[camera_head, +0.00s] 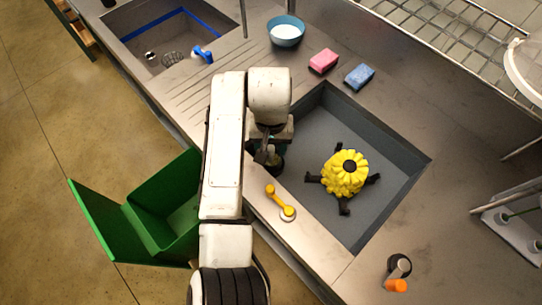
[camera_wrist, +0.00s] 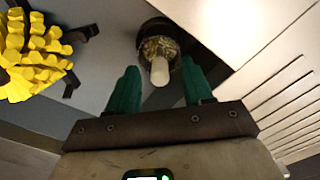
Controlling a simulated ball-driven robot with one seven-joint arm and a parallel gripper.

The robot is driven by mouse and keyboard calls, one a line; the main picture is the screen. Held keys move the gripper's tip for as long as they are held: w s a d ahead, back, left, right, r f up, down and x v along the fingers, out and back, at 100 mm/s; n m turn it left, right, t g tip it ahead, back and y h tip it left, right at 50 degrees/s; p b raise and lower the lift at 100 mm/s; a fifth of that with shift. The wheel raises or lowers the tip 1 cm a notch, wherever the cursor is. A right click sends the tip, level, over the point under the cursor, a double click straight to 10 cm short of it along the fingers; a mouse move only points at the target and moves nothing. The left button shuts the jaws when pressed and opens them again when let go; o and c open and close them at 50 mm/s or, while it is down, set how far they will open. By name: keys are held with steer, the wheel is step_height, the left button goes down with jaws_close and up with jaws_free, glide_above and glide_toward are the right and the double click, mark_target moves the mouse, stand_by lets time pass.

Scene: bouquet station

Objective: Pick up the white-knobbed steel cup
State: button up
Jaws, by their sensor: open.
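The white-knobbed steel cup (camera_wrist: 158,42) shows in the wrist view. Its pale knob points toward me, and its round body looks dark with a speckled, shiny middle. It is in the grey sink basin (camera_head: 308,128) near the basin's wall. My gripper (camera_wrist: 159,74) is open, with one green finger on each side of the knob. I cannot tell whether the fingers touch it. In the head view my gripper (camera_head: 266,150) is over the left part of the basin, and the cup (camera_head: 276,163) is partly hidden beneath it.
A yellow flower-like cluster (camera_head: 345,174) with black feet stands in the basin. A yellow-handled fitting (camera_head: 280,203) sits on the front rim. An orange-knobbed cup (camera_head: 398,268) stands right of the basin. Pink (camera_head: 323,60) and blue (camera_head: 359,76) sponges lie behind it.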

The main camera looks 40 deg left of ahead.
steer(key=shift+f, duration=0.55)
jaws_close()
